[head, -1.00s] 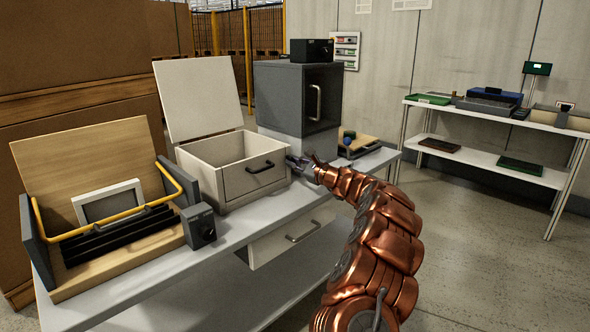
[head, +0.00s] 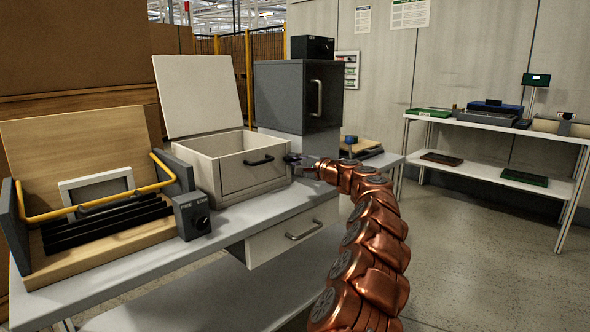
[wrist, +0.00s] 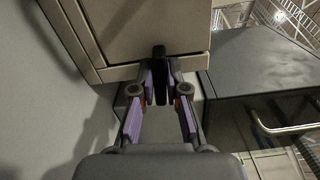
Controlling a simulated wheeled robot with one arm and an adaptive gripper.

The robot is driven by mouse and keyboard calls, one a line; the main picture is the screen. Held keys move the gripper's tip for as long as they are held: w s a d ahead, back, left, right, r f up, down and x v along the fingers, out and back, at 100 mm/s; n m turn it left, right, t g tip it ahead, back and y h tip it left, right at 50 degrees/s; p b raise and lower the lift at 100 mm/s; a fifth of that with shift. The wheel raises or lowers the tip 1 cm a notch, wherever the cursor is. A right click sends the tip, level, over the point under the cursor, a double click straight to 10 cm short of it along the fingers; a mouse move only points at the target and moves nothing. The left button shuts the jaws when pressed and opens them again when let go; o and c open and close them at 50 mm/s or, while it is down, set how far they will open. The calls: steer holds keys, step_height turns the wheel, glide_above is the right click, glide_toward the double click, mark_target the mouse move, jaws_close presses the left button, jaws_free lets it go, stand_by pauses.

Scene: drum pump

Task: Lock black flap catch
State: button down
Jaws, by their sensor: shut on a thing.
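A small black box marked FREE and LOCK (head: 192,216) with a round black knob stands at the right front corner of the wooden tray. The knob's exact setting is too small to read. My gripper (head: 292,160) is away from it, at the right front of the pale open-lidded box (head: 236,180). In the wrist view my gripper (wrist: 160,95) has its purple-padded fingers closed around a black piece (wrist: 160,68) at the pale box's edge. I cannot tell whether this is the box's black front handle (head: 260,160) or a separate part.
The wooden tray (head: 130,245) has a yellow bar (head: 90,212) and black slats. A dark cabinet (head: 290,95) with a silver handle stands behind the pale box. A drawer (head: 290,236) is under the grey table. Open floor lies to the right.

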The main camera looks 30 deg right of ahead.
steer(key=shift+f+n+b, duration=0.2)
steer(key=shift+n+b, duration=0.3)
steer(key=shift+n, duration=0.1)
steer(key=shift+r, duration=0.1)
steer(key=c, duration=1.2)
jaws_free()
